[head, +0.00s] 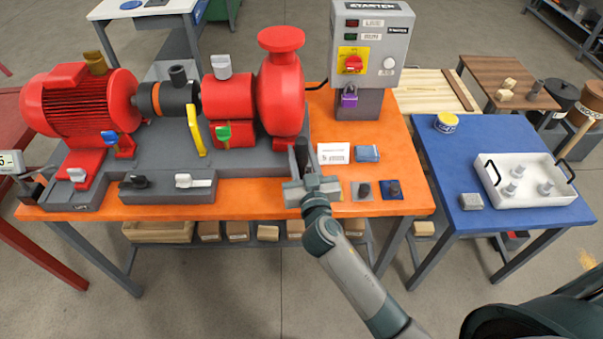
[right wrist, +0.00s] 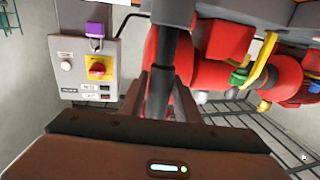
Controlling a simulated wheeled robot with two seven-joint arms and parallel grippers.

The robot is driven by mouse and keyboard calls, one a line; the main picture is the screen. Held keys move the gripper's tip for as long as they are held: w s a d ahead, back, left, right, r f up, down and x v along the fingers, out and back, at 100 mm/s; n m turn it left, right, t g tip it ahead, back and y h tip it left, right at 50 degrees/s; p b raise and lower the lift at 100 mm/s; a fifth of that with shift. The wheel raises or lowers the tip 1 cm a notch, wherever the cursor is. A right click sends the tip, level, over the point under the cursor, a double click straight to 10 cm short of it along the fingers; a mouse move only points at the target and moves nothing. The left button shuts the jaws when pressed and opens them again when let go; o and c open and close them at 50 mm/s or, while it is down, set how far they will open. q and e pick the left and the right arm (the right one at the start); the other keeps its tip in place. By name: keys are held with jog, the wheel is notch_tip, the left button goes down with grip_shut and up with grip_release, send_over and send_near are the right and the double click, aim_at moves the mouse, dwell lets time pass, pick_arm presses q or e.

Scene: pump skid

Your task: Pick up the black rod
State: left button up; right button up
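The black rod (head: 301,152) stands upright at the front right corner of the grey pump base in the head view. My right gripper (head: 306,172) reaches it from the front. In the right wrist view, which is upside down, the rod (right wrist: 164,62) runs between the two fingers of the right gripper (right wrist: 162,80). The fingers lie close along both sides of the rod and appear shut on it. The rod's end at the pump base shows at the top of that view. I do not make out my left gripper.
The red pump (head: 281,95) and motor (head: 80,105) stand behind and left. The starter box (head: 369,45) rises behind right. A blue table (head: 440,165) holds a white tray (head: 530,202).

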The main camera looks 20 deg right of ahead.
grip_shut()
jog(key=shift+r, duration=0.15)
